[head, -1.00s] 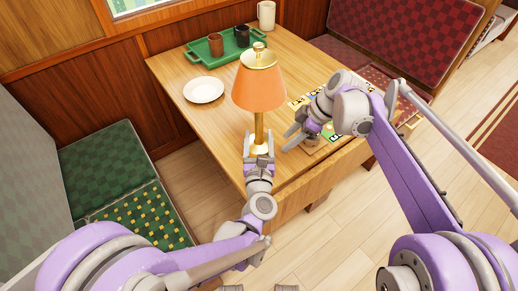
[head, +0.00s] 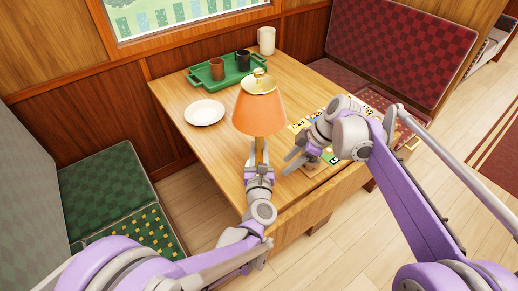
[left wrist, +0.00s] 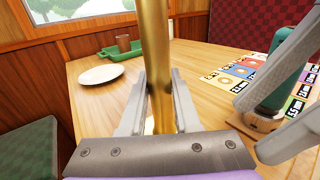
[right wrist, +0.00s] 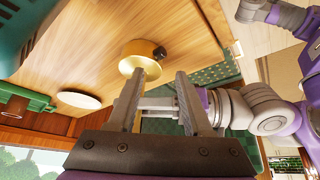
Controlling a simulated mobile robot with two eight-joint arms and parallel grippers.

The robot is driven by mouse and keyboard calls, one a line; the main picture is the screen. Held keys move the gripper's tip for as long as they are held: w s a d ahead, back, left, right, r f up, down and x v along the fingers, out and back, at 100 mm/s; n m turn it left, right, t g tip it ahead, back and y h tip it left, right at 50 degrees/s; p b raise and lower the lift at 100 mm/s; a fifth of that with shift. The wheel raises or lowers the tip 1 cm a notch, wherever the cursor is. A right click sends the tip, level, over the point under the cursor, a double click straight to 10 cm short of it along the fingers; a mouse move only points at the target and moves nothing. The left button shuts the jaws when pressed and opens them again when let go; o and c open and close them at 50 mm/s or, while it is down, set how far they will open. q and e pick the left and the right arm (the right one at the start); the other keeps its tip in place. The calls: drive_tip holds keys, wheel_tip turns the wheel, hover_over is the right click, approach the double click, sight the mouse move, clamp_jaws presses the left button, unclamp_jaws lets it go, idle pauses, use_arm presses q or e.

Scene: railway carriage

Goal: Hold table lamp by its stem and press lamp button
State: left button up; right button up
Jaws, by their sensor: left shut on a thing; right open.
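The table lamp has an orange shade (head: 258,112) and a brass stem (left wrist: 155,60), and stands upright on the table. In the left wrist view, my left gripper (left wrist: 158,100) has a finger on each side of the stem and is shut on it. It also shows below the shade in the head view (head: 257,158). My right gripper (head: 298,160) is open and empty, to the right of the lamp. In the right wrist view, the round brass lamp base (right wrist: 140,50) carries a small dark button (right wrist: 160,52) beyond the fingers (right wrist: 155,100), apart from them.
On the wooden table (head: 185,100) are a white plate (head: 204,112), a green tray (head: 203,75) with two cups, a pale jug (head: 266,40) and coloured cards (left wrist: 240,70). A teal object (left wrist: 284,85) stands behind my right gripper. Benches flank the table.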

idle(1.2)
clamp_jaws()
idle(0.4)
idle(1.2)
